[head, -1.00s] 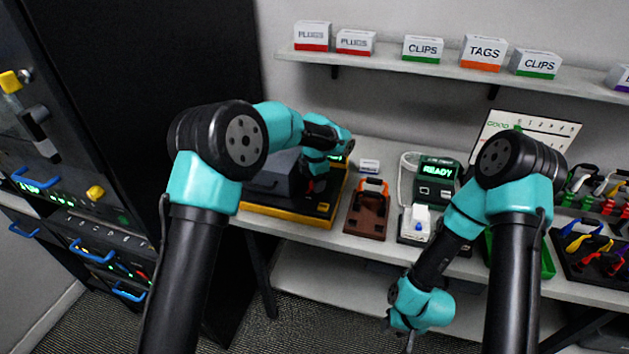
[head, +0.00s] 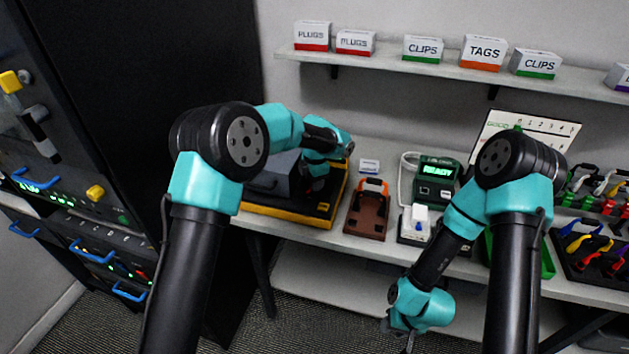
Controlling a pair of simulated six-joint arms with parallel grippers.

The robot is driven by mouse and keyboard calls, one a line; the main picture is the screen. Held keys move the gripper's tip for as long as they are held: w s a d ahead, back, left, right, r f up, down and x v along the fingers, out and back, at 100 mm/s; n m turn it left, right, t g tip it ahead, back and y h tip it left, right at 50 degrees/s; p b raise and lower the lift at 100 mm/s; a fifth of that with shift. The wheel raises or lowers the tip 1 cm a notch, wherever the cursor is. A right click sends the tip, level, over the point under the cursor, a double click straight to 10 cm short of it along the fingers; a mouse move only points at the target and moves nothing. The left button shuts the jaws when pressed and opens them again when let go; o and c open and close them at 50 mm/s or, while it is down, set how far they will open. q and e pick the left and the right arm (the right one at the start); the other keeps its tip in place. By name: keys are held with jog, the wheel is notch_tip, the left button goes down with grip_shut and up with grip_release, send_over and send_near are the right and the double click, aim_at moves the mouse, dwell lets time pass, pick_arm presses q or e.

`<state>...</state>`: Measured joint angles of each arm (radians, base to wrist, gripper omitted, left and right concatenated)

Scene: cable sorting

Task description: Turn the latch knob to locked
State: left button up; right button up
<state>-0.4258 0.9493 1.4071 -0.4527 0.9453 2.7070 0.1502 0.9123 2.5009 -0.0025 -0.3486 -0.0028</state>
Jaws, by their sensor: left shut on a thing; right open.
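A brown block with an orange handle (head: 369,210) stands right of the unit. Beyond it are a white device (head: 413,225) and a green box reading READY (head: 437,180). Racks of coloured clips (head: 592,249) fill the right. A dark cabinet (head: 80,190) stands left.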

pick_arm(q)
jog(key=shift+m, duration=0.4)
jog(key=m, duration=0.8)
dwell(0.5)
jog(key=o, duration=0.9)
jog(key=r, duration=1.1)
jog(key=s+r, duration=0.1)
jog(key=r, duration=0.5)
jog(key=shift+a+r, duration=0.2)
jog(key=shift+o, duration=0.2)
